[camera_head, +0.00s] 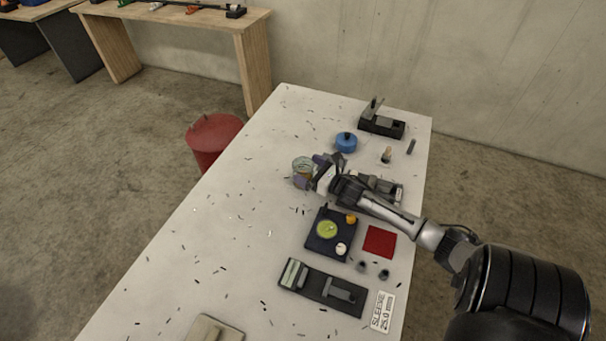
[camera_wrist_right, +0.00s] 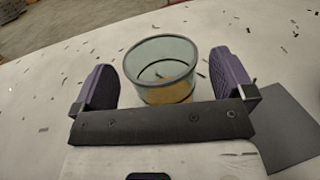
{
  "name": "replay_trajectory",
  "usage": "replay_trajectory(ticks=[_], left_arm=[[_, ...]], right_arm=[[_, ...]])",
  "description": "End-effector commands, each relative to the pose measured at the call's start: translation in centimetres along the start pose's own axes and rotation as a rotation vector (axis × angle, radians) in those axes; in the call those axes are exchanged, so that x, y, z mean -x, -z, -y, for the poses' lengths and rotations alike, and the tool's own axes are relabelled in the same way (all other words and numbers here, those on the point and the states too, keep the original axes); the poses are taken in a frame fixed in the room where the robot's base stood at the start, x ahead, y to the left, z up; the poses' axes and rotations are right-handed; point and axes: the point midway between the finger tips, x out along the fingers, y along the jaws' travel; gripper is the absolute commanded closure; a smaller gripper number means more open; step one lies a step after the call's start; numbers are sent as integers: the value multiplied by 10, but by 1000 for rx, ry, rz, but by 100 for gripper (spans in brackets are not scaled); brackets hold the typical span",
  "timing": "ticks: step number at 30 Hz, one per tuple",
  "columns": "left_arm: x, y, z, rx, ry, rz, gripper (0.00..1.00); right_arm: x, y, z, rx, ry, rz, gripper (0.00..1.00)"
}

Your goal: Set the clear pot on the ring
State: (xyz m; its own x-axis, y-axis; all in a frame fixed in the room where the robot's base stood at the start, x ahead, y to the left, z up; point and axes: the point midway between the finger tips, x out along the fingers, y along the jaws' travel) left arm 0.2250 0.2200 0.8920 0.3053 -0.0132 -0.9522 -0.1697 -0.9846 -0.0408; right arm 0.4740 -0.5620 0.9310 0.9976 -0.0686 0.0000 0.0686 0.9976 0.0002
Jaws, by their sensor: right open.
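The clear pot (camera_head: 303,164), a round see-through vessel with a grey-green rim, stands upright near the middle of the white table. In the right wrist view the pot (camera_wrist_right: 160,67) sits between the two purple fingers. My right gripper (camera_head: 311,171) is open, with a gap between each finger and the pot wall in the wrist view (camera_wrist_right: 170,85). Something tan shows through the pot's lower part; I cannot tell whether it is a ring under the pot or something inside. No other ring can be made out for certain. My left gripper is out of view.
A blue round container (camera_head: 346,143) and a black fixture (camera_head: 381,122) stand behind. A dark board (camera_head: 318,247) with a yellow-green disc, a red square (camera_head: 380,242) and another black fixture (camera_head: 322,288) lie in front.

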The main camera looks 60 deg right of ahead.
Motion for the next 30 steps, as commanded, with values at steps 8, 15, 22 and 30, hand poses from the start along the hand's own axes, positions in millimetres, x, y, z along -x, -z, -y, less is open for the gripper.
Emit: replay_trajectory(ticks=[8,15,22,30], left_arm=[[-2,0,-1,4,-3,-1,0],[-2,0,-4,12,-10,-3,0],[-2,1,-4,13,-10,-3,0],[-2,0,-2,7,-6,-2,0]], right_arm=[[-24,0,0,0,0,1,0],[-24,0,0,0,0,0,0],[-24,0,0,0,0,0,19],[-24,0,0,0,0,0,45]])
